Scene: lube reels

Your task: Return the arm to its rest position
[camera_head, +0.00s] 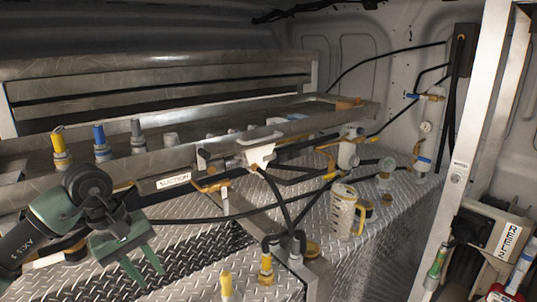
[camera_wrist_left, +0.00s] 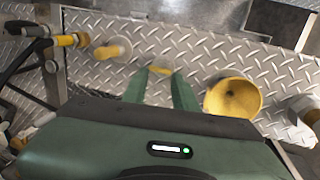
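My left gripper (camera_head: 152,278) is dark green and comes in from the lower left in the head view. Its two fingers point down and are apart, with nothing between them, above the diamond-plate deck (camera_head: 195,285). In the left wrist view the left gripper (camera_wrist_left: 162,82) also shows parted fingers, with a yellow ring on the plate beyond the gap. My right gripper is in neither view.
A yellowish measuring jug (camera_head: 343,212) stands on the deck to the right. A yellow cup (camera_wrist_left: 232,96) is close right of the fingers in the wrist view. Black hoses, a yellow-banded fitting (camera_head: 266,268) and a metal rail with coloured caps (camera_head: 100,142) surround the arm.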

